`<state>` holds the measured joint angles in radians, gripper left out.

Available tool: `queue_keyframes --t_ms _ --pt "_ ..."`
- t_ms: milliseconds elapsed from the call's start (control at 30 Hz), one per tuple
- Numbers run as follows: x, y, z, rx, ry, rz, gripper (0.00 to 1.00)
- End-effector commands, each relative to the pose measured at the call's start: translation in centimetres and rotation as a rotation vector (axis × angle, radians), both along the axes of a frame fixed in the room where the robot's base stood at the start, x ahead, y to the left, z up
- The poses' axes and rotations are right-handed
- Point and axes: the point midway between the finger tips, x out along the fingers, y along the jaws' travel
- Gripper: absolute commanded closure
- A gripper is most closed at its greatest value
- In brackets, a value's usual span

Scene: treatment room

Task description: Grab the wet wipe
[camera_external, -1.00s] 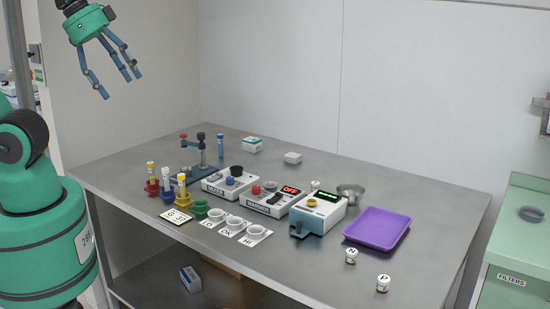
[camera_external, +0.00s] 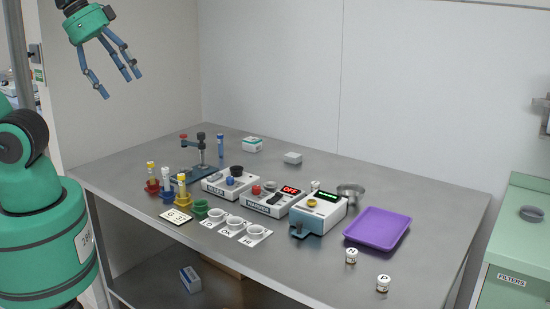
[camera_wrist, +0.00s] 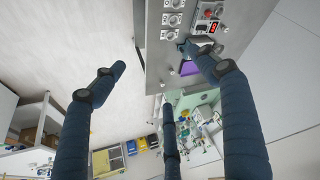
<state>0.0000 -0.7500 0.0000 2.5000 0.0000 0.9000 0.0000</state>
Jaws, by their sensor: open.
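My gripper (camera_external: 121,86) hangs high at the upper left in the outside view, well above and to the left of the table. Its three blue fingers are spread and empty. The fingers also show in the wrist view (camera_wrist: 157,72), apart from each other with nothing between them. I cannot tell surely which thing is the wet wipe. A small whitish packet (camera_external: 292,158) lies flat at the back of the table. A white and green box (camera_external: 252,145) lies to its left. Neither can be made out in the wrist view.
The grey table (camera_external: 312,271) holds colored tube stands (camera_external: 167,188), white labeled devices (camera_external: 272,198), small white cups (camera_external: 234,222), a metal bowl (camera_external: 351,191), a purple tray (camera_external: 377,229) and two small jars (camera_external: 351,256). A blue tube (camera_external: 220,146) stands near the stand's post. The table's back right is clear.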

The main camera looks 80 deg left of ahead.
Motion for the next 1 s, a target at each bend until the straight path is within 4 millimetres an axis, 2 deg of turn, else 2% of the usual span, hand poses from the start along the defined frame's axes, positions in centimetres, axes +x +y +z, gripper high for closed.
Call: queue_keyframes --t_ms 667,867,1000 --pt "0.2 0.1 0.2 0.000 0.001 0.002 0.28" --pt "1.9 0.5 1.1 -0.005 0.009 0.019 0.28" --pt "4.4 1.2 2.3 -0.010 0.018 0.042 0.28"
